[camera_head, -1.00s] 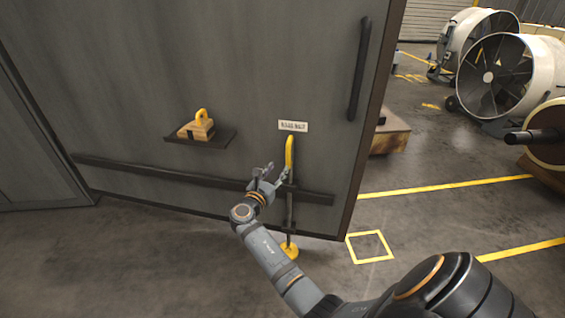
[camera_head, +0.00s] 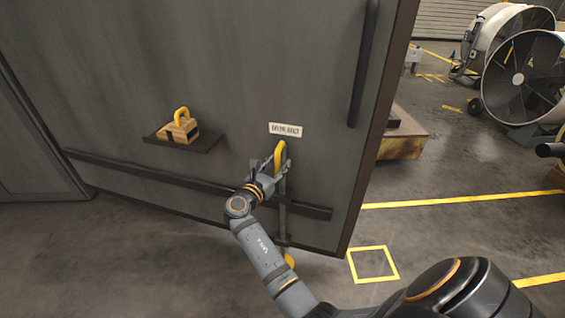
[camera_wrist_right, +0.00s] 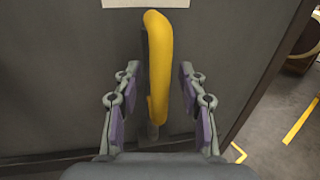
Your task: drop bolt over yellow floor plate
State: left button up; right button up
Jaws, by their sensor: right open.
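The bolt is a grey vertical rod (camera_head: 282,222) on the big grey door, with a yellow handle (camera_head: 280,152) at its top. A small yellow piece (camera_head: 290,259) shows near the rod's foot, partly hidden by my right arm; I cannot tell whether the rod touches it. My right gripper (camera_head: 269,172) is at the handle. In the right wrist view, the yellow handle (camera_wrist_right: 160,50) stands between the two open fingers of my right gripper (camera_wrist_right: 159,85), with a gap on each side. My left gripper is not in view.
The grey door (camera_head: 230,70) has a dark shelf (camera_head: 207,143) holding a padlock-like block (camera_head: 180,128), a dark crossbar (camera_head: 130,172) and a long black handle (camera_head: 362,65). A yellow square outline (camera_head: 393,263) is on the floor beside the door. Large fans (camera_head: 518,80) stand far right.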

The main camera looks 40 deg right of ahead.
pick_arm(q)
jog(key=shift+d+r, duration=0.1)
pick_arm(e)
grip_shut()
dwell(0.4)
